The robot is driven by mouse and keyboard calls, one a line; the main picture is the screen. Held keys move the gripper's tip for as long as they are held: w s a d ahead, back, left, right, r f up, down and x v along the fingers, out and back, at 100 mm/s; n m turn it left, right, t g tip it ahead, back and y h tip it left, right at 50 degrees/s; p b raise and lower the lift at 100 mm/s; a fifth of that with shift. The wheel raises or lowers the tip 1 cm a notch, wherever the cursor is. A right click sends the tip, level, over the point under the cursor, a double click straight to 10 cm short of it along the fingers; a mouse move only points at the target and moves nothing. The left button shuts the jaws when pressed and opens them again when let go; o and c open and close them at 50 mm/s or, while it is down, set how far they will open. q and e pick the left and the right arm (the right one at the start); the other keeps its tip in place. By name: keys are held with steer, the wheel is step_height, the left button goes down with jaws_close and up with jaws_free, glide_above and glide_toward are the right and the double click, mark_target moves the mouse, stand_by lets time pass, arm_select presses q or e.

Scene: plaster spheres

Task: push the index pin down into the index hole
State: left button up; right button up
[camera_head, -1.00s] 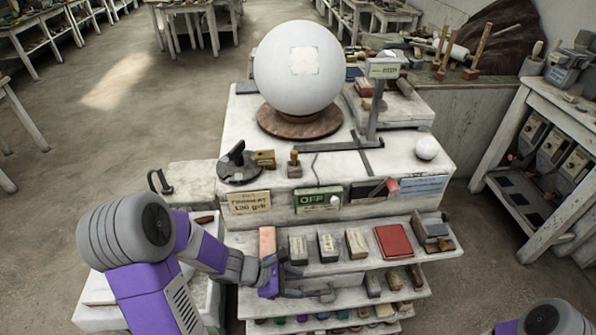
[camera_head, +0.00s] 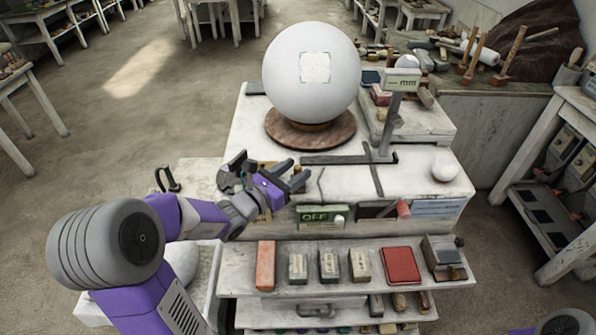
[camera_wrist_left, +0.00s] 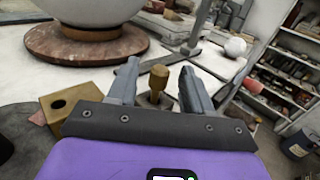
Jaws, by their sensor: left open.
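A brass-coloured knob, which looks like the index pin (camera_wrist_left: 160,80), stands upright between the fingers of my left gripper (camera_wrist_left: 156,82) in the left wrist view. The fingers stand apart on either side of it; I cannot tell if either touches. In the head view my open left gripper (camera_head: 293,172) is over the front left of the bench and hides the pin. A brass block with a dark round hole (camera_wrist_left: 58,104) is left of the fingers; I cannot tell whether this is the index hole. The pin's lower end is hidden. My right gripper is out of view.
A large white sphere (camera_head: 311,72) rests on a brown round turntable (camera_head: 310,134) behind the gripper. A gauge post (camera_head: 389,125) and a small white ball (camera_head: 445,169) stand to the right. Shelves below hold several blocks (camera_head: 330,265).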

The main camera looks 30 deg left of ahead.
arm_select(q)
steer(key=shift+x, duration=0.9)
steer(key=shift+s, duration=0.1)
steer(key=shift+c, duration=0.4)
jaws_close()
